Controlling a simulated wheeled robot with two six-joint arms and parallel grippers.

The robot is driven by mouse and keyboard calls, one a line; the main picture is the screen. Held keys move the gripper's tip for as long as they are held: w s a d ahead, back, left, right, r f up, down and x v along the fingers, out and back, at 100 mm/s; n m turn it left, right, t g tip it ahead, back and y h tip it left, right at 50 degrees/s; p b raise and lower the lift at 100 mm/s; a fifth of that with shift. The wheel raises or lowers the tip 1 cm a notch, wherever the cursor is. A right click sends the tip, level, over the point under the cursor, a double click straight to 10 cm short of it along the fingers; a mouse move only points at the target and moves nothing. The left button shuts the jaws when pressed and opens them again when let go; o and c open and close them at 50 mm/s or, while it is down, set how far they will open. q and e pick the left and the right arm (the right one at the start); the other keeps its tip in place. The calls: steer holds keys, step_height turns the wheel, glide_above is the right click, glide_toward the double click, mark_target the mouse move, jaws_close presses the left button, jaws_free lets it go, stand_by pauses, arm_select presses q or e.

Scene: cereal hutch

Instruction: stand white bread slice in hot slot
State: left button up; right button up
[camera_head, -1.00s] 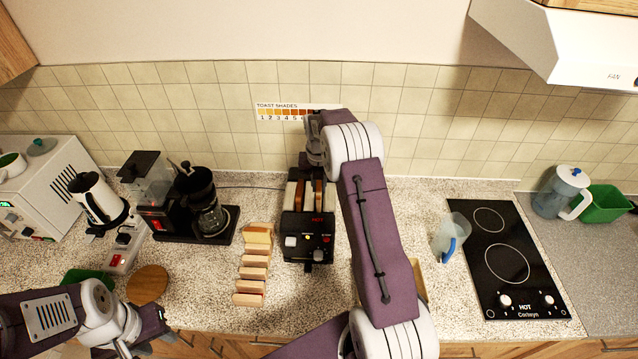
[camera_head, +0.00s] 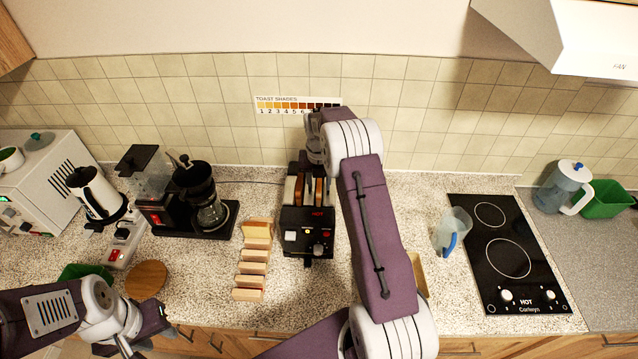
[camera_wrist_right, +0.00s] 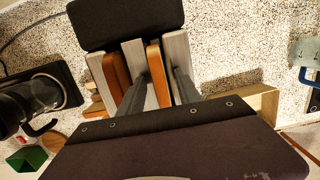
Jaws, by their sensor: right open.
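The black toaster (camera_head: 308,235), marked HOT on its front, stands mid-counter. In the right wrist view, brown bread slices (camera_wrist_right: 158,75) (camera_wrist_right: 116,72) stand upright between its grey slot walls. My right gripper (camera_head: 315,184) is over the toaster, its fingers open and pointing down among the slots (camera_wrist_right: 158,90); one brown slice stands between them. Whether they touch it I cannot tell. Several pale slices stand in a row (camera_head: 252,268) left of the toaster; I cannot tell which is the white one. My left gripper (camera_head: 135,346) is low at the left, its fingertips unclear.
A coffee maker (camera_head: 208,215) and white kettle (camera_head: 95,195) stand left of the toaster. A wooden disc (camera_head: 147,280) lies in front of them. A clear jug (camera_head: 452,228) and black cooktop (camera_head: 510,255) are at the right.

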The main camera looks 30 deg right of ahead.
steer(key=r+b, duration=0.1)
steer(key=r, duration=0.5)
steer(key=s+r+b, duration=0.1)
steer(key=r, duration=0.2)
steer(key=shift+a+b, duration=0.3)
steer(key=shift+b, duration=0.05)
steer(key=shift+f, duration=0.1)
steer(key=shift+f, duration=0.1)
